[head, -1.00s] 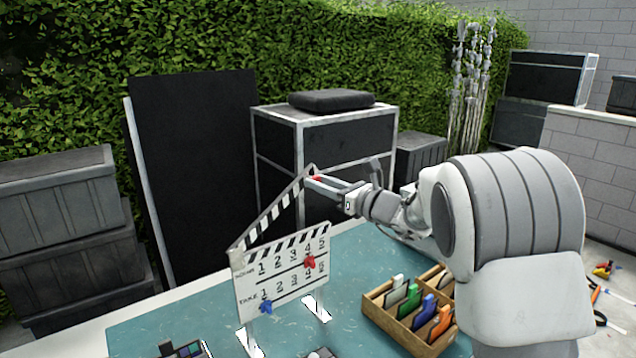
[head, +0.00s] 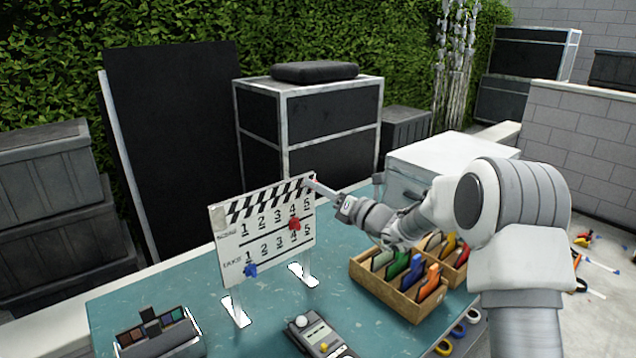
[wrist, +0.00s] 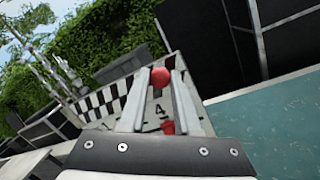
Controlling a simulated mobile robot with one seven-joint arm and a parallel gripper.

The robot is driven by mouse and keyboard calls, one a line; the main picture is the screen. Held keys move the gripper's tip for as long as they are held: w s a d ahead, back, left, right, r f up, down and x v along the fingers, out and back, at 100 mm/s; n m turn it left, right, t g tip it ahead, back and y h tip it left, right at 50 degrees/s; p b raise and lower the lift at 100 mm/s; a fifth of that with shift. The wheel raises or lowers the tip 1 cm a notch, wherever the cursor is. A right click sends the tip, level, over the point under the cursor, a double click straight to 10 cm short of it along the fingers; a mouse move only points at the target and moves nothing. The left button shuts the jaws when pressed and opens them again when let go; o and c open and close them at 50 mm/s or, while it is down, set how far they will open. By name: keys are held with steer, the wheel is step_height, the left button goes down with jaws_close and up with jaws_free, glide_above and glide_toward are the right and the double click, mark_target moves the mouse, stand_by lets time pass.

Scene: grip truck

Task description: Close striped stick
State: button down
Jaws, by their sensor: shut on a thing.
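The clapperboard (head: 265,235) stands upright on the teal table on two clear feet, with rows of numbers, a red clip (head: 294,223) and a blue clip (head: 250,269). Its striped stick (head: 262,200) lies down along the board's top edge, with no clear gap showing in the head view. My gripper (head: 313,182) is at the stick's right end. In the wrist view my gripper (wrist: 160,88) has its fingers on either side of a red knob (wrist: 160,76) at the stick's end. The stick's far end is partly hidden in the wrist view.
A wooden box of coloured cards (head: 400,300) stands right of the board, below my arm. A handheld meter (head: 318,334) and a palette case (head: 160,335) lie at the table's front. A white case (head: 450,155) stands behind my arm.

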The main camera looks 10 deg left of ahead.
steer(key=shift+f, duration=0.3)
steer(key=c, duration=0.6)
jaws_free()
steer(key=shift+r, duration=0.1)
steer(key=b+v, duration=0.1)
steer(key=v, duration=1.6)
steer(key=shift+s+d, duration=0.15)
steer(key=shift+s, duration=0.1)
steer(key=shift+r, duration=0.1)
